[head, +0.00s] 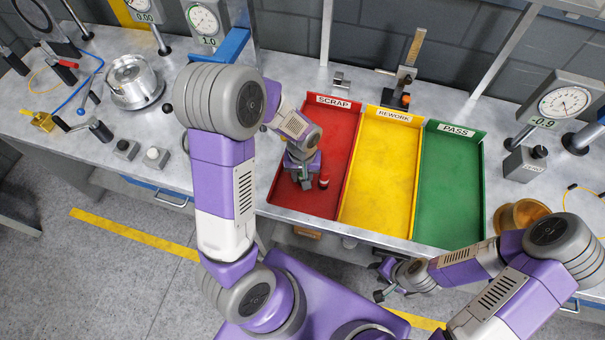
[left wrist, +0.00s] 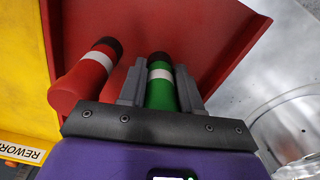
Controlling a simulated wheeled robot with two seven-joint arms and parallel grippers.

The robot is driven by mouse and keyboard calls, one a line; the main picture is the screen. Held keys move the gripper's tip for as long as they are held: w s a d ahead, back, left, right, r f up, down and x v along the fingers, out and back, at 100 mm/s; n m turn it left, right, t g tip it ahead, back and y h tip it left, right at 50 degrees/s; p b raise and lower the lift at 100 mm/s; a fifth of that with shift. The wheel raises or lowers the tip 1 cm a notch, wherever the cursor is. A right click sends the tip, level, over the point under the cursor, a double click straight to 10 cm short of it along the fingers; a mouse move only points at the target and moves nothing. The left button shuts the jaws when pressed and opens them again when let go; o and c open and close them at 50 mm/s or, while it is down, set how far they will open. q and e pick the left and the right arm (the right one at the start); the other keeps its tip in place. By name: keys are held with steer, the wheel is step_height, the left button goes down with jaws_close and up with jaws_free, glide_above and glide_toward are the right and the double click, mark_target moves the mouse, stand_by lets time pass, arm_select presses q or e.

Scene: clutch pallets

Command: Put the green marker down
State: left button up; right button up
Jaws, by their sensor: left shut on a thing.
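The green marker (left wrist: 160,88), with a white band and a dark end, is between the fingers of my left gripper (left wrist: 158,88) in the left wrist view. The gripper is shut on it. In the head view my left gripper (head: 305,178) is low over the red SCRAP tray (head: 336,130), and the green marker is largely hidden by it. A red marker (head: 324,180) with a white band is in the same tray, just right of the gripper; it also shows in the left wrist view (left wrist: 84,80). My right gripper (head: 379,281) is open and empty, in front of the bench edge.
The yellow REWORK tray (head: 380,170) and the green PASS tray (head: 448,185) look empty. Dial gauges (head: 565,101) stand along the bench. A metal clutch part (head: 134,82) sits at left, and a brass-coloured bowl (head: 522,214) at right.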

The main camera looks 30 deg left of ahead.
arm_select(q)
steer(key=o, duration=0.6)
steer(key=shift+f, duration=0.2)
steer(key=o, duration=0.4)
steer(key=shift+r, duration=0.1)
steer(key=shift+o, duration=0.2)
steer(key=shift+r, duration=0.5)
step_height(320, 180, up, 11)
steer(key=shift+r+p, duration=0.2)
steer(key=shift+p, duration=0.75)
